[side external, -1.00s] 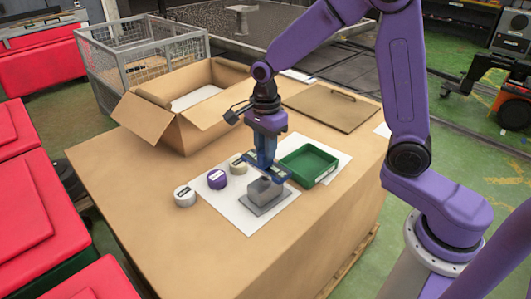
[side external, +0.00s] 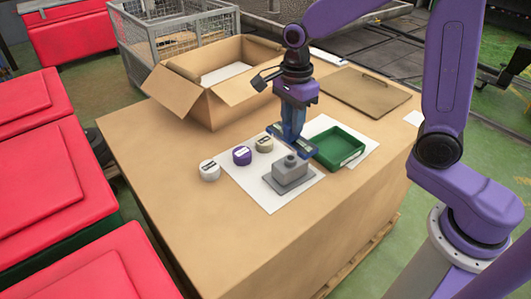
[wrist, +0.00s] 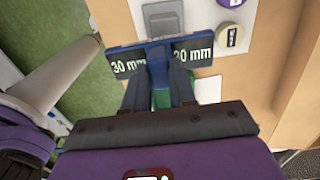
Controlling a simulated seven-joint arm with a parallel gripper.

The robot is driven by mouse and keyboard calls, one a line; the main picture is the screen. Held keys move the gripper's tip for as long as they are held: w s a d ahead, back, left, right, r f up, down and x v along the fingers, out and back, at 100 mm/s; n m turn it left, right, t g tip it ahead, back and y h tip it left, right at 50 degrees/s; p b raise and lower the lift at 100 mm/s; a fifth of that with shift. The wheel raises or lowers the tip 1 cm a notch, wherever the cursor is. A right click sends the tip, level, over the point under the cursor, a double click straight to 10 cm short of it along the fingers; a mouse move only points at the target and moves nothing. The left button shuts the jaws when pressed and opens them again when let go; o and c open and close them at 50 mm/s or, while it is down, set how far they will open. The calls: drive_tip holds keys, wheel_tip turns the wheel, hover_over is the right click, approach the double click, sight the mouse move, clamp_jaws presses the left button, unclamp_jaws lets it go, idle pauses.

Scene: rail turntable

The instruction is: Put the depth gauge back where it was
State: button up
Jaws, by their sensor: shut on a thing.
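My gripper (side external: 291,122) is shut on the depth gauge, a blue T-shaped bar (side external: 306,150), and holds it above the white sheet (side external: 270,201). In the wrist view the gauge (wrist: 128,57) spans crosswise beyond my gripper (wrist: 160,72), with "30 mm" on each dark side. The grey block (side external: 288,175) with a stepped base and a round top stands on the sheet, in front of the gauge. It also shows at the top of the wrist view (wrist: 163,18). The gauge looks clear of the block. The green tray (side external: 337,163) is right of the gauge, its visible floor empty.
White (side external: 209,171), purple (side external: 242,156) and beige (side external: 264,144) round pieces stand left of the gauge. An open cardboard box (side external: 188,103) and a brown board (side external: 365,95) lie behind. The front of the table (side external: 180,210) is clear.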

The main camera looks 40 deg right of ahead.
drive_tip(key=s+a, duration=0.9)
drive_tip(key=s, duration=0.1)
drive_tip(key=shift+w+a+f, duration=1.25)
drive_tip(key=shift+w+f, duration=0.75)
drive_tip(key=shift+f, duration=0.3)
drive_tip(key=shift+w+a+f, duration=1.2)
drive_tip(key=shift+w+f, duration=0.75)
drive_tip(key=shift+f, duration=0.4)
drive_tip(key=shift+w+a+f, duration=1.25)
drive_tip(key=shift+w+f, duration=0.75)
drive_tip(key=shift+f, duration=0.3)
drive_tip(key=shift+f, duration=0.1)
drive_tip(key=o, duration=0.9)
drive_tip(key=shift+o, duration=0.2)
wheel_tip(320, 180, up, 12)
